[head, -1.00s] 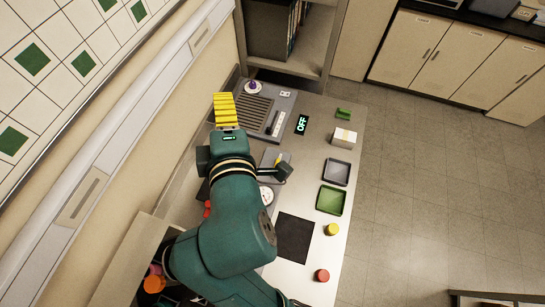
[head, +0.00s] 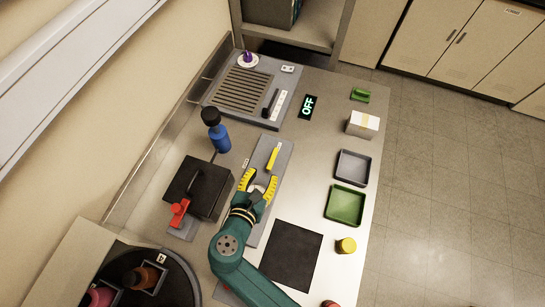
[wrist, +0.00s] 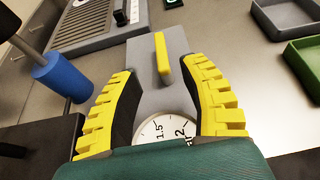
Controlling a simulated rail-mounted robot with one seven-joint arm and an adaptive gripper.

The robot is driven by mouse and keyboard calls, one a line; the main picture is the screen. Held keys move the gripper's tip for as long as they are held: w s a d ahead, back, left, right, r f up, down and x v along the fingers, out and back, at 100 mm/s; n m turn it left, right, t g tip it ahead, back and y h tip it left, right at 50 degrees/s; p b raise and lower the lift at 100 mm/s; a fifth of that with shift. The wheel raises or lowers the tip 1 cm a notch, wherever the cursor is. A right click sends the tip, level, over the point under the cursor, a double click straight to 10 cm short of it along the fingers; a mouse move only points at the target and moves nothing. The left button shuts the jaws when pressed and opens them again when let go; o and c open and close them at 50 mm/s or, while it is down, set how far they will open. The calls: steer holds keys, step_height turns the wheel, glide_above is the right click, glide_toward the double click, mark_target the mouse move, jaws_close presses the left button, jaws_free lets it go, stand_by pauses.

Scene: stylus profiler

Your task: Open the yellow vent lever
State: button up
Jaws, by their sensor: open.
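The yellow vent lever (head: 272,158) is a short yellow bar on a grey panel (head: 284,150) in the middle of the table. It also shows in the wrist view (wrist: 161,55), upright in the picture, beyond my fingertips and between them. My gripper (head: 258,176) has yellow ribbed fingers, spread open and empty. In the wrist view my gripper (wrist: 163,70) frames the panel, with a white round gauge (wrist: 160,130) between the finger bases, partly hidden by my gripper body. The lever appears clear of both fingers.
A blue bottle-like item (head: 219,138) and a black box (head: 205,186) with a red lever (head: 179,212) stand left of the panel. A slotted grey unit (head: 245,90) lies beyond. A green tray (head: 345,203) and grey tray (head: 353,167) lie right. Bare table separates them from the panel.

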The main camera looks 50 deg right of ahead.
mark_target(273, 156)
steer(key=b+x, duration=0.1)
steer(key=x, duration=0.8)
steer(key=shift+w+d+f+b, duration=0.1)
steer(key=shift+d+f+b, duration=0.1)
steer(key=shift+b, duration=0.15)
steer(key=shift+a, duration=0.1)
jaws_close()
